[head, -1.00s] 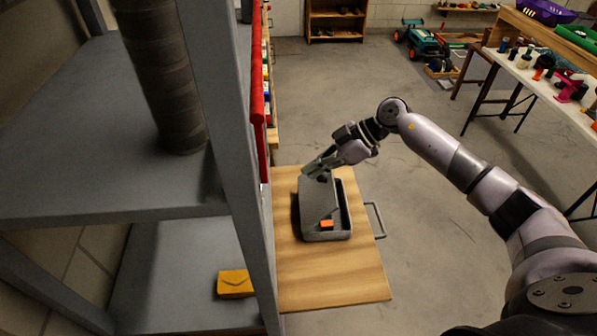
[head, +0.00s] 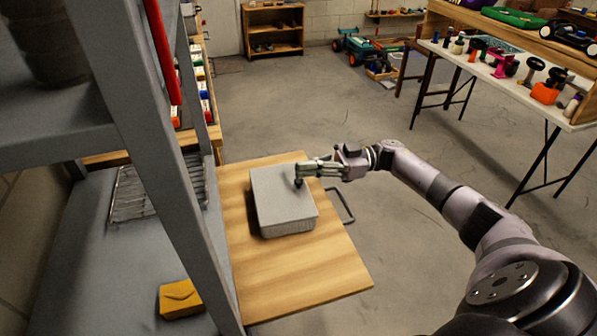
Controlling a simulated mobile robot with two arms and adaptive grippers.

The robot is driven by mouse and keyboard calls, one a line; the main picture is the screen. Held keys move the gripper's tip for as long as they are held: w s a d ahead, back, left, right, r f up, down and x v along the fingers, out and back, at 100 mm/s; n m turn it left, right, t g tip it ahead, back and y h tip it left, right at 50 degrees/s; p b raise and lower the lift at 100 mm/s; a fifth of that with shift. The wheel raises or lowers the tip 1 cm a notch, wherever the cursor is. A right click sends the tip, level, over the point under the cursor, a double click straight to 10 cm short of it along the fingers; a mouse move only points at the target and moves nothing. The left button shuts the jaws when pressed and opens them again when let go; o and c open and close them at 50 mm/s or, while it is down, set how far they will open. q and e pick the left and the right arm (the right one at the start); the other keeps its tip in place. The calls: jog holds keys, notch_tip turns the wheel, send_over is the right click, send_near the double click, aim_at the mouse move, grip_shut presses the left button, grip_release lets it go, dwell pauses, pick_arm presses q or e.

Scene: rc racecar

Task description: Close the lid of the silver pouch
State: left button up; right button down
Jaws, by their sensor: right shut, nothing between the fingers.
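The silver pouch (head: 282,205) is a grey box-like case on a wooden board. Its lid lies flat over the top, and the inside is hidden. Whether the tips touch the lid is hard to tell. My left gripper is not in view.
The wooden board (head: 305,275) has free room in front of the case and a metal handle (head: 341,205) at its right. A grey shelf rack stands at left, holding a yellow pouch (head: 180,298) and a wire rack (head: 130,195). A cluttered white table (head: 500,85) stands at right.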

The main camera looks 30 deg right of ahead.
jog(key=shift+s+d+f+b, duration=0.1)
jog(key=shift+d+f+b, duration=0.15)
jog(key=shift+f, duration=0.2)
jog(key=shift+s+d+f+b, duration=0.1)
jog(key=shift+f+b, duration=0.2)
jog(key=shift+f, duration=0.15)
jog(key=shift+f, duration=0.2)
notch_tip(320, 180, up, 4)
jog(key=r+p, duration=0.1)
jog(key=p, duration=0.3)
jog(key=s+d+f+b, duration=0.3)
jog(key=d+b, duration=0.1)
jog(key=d, duration=0.5)
jog(key=shift+f, duration=0.3)
